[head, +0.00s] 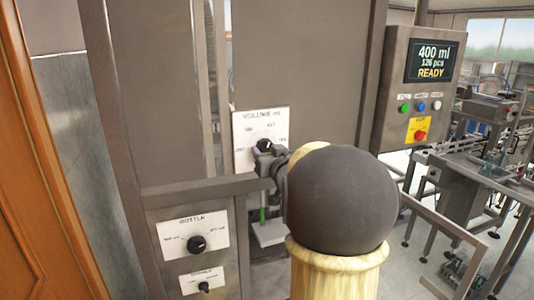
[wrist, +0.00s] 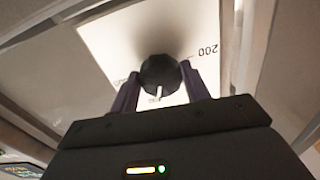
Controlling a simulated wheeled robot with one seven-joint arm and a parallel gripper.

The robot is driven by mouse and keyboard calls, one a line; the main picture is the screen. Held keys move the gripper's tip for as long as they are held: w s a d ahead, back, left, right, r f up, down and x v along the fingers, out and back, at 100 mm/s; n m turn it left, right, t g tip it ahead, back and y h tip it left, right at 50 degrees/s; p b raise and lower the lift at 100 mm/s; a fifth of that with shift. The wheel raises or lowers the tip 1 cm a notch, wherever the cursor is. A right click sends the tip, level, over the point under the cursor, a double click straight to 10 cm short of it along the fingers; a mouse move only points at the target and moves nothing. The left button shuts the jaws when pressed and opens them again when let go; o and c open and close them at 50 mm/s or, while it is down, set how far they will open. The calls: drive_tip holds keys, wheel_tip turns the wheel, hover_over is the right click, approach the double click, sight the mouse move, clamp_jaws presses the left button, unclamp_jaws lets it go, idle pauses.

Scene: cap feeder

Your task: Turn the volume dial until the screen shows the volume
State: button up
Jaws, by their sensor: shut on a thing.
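The volume dial (head: 264,145) is a black knob on a white plate (head: 245,124) with a printed scale and a "VOLUME ml" heading. My gripper (head: 268,158) is at the dial, shut on it. In the wrist view, the two fingers stand on either side of the black dial (wrist: 160,74), and its pale pointer mark faces the bottom of the picture. The number 200 shows at the right of the plate there; other marks are too small or cut off to read. The screen (head: 432,61) reads 400 ml, 126 pcs and READY.
Below left is a second plate with a black bottle knob (head: 197,243), and under it a smaller knob (head: 204,287). Under the screen are several coloured buttons and a red button on yellow (head: 420,135). A grey rail (head: 215,186) runs below the volume plate.

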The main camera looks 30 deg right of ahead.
drive_tip(key=shift+f+n+b, duration=0.15)
drive_tip(key=shift+n+b, duration=0.15)
drive_tip(key=shift+b, duration=0.1)
drive_tip(key=n+b, duration=1)
drive_tip(key=n, duration=0.2)
drive_tip(key=shift+d, duration=0.2)
drive_tip(key=n+b, duration=0.2)
drive_tip(key=n, duration=0.3)
drive_tip(key=shift+r+b, duration=0.2)
drive_tip(key=shift+b, duration=0.2)
drive_tip(key=o, duration=1)
drive_tip(key=shift+r, duration=0.1)
